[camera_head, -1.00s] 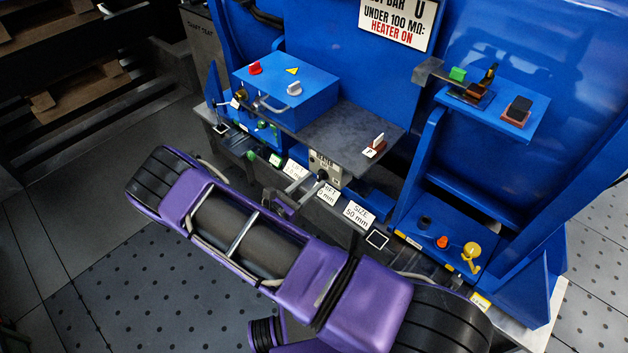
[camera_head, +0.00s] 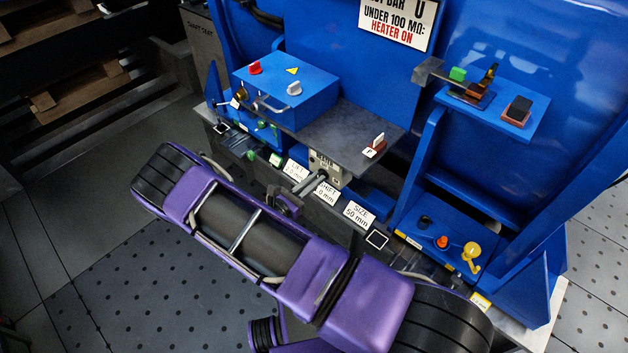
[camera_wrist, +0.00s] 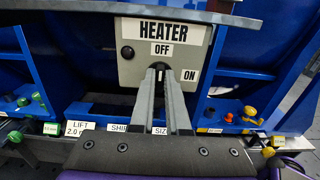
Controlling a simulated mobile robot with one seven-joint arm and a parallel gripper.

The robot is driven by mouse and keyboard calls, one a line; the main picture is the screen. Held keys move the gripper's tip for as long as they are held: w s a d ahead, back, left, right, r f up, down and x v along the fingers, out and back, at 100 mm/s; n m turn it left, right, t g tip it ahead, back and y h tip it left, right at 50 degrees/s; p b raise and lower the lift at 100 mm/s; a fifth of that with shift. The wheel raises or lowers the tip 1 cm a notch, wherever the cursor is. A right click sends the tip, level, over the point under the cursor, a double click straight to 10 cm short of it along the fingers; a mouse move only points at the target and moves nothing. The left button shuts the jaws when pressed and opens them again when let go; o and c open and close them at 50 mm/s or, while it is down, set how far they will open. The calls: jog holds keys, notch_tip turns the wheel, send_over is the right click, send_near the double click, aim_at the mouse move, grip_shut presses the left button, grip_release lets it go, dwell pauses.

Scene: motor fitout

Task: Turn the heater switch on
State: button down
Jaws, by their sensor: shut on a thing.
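The heater panel (camera_wrist: 135,75) is a light grey plate labelled HEATER, with OFF at the top and ON at the right. It faces the wrist camera and also shows under the dark shelf in the head view (camera_head: 327,160). My gripper (camera_wrist: 159,72) has its two grey fingers nearly together, with the tips at the panel just below the OFF label. The dark heater switch (camera_wrist: 159,66) shows between the fingertips, pointing up towards OFF; most of it is hidden. In the head view, my gripper (camera_head: 318,182) reaches the panel's lower part.
The dark shelf (camera_head: 350,135) overhangs the panel. A blue box (camera_head: 290,95) stands on the left, and a red-based white switch (camera_head: 375,146) sits on the shelf's right. Below the panel runs a rail with labels such as SIZE (camera_head: 359,213). A round black part (camera_wrist: 127,53) sits left of the switch.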

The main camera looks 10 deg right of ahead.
jog(key=shift+m, duration=0.3)
jog(key=shift+s+d+f+m+b, duration=0.1)
jog(key=shift+m+b, duration=0.65)
jog(key=shift+m, duration=2.1)
jog(key=shift+s+f+m+b, duration=0.1)
jog(key=shift+m+b, duration=0.65)
jog(key=shift+m, duration=2.05)
jog(key=shift+s+d+f+m+b, duration=0.1)
jog(key=shift+m+b, duration=0.65)
jog(key=shift+m, duration=2.1)
jog(key=c, duration=0.9)
grip_release()
